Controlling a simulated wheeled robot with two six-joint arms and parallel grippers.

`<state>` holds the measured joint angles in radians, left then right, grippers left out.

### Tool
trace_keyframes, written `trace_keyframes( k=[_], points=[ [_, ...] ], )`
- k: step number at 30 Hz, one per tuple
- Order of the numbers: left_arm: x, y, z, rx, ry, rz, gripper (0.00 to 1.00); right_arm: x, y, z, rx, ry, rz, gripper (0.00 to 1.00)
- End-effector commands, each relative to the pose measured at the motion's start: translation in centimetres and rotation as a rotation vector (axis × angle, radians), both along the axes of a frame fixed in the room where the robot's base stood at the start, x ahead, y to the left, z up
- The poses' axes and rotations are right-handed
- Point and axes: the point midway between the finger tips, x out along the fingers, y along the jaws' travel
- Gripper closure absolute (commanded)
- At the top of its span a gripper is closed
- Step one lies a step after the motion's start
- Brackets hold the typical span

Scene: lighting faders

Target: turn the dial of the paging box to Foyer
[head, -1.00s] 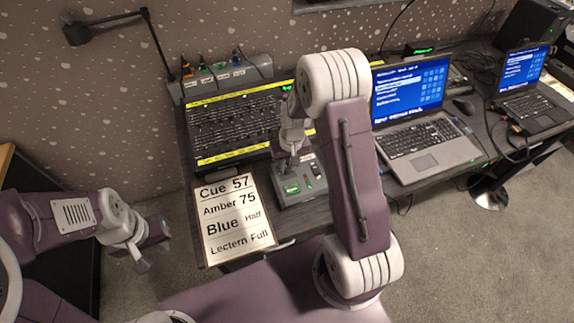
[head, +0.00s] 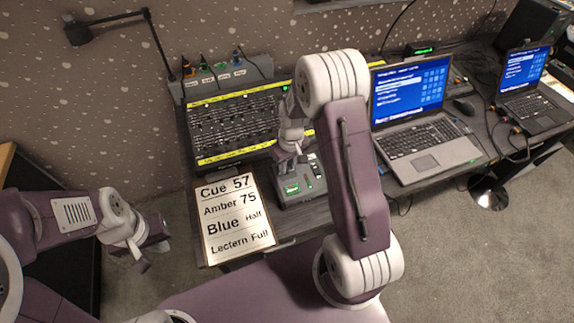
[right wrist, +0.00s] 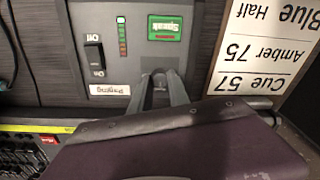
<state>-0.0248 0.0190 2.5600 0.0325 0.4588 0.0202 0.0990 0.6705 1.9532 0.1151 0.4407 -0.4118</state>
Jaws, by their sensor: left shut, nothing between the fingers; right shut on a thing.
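The grey paging box (head: 305,195) stands on the desk in front of the lighting board. The dial's markings and pointer are hidden or too small to read. In the head view my right gripper (head: 295,155) reaches down onto the box. My left gripper (head: 143,254) is shut and empty, away from the desk.
A cue sheet (head: 237,217) lies left of the box at the desk's front edge. The lighting board (head: 235,128) with faders is behind it. A laptop (head: 425,145) stands to the right. My right forearm covers the space between box and laptop.

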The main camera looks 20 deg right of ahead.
Motion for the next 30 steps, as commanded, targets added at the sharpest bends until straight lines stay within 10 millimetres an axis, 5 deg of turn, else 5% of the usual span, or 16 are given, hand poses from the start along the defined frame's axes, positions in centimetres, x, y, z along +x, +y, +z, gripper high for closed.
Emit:
trace_keyframes(
  k=[3, 4, 6, 16, 30],
  points=[
    [0.0, 0.0, 0.0, 0.000, 0.000, 0.000, 1.00, 0.1, 0.0, 0.1, 0.000, -0.002, -0.001, 1.00],
    [0.0, 0.0, 0.0, 0.000, 0.000, 0.000, 1.00, 0.1, 0.0, 0.1, 0.000, -0.002, -0.001, 0.70],
    [0.0, 0.0, 0.0, 0.000, 0.000, 0.000, 1.00, 0.0, 0.0, 0.0, 0.000, -0.002, -0.001, 0.57],
    [0.0, 0.0, 0.1, 0.000, 0.000, 0.000, 1.00, 0.0, 0.0, 0.5, 0.001, -0.002, -0.002, 0.57],
    [0.0, 0.0, 0.8, 0.000, 0.000, 0.000, 1.00, -0.7, -0.4, 8.8, 0.000, -0.003, -0.001, 0.57]
  ],
)
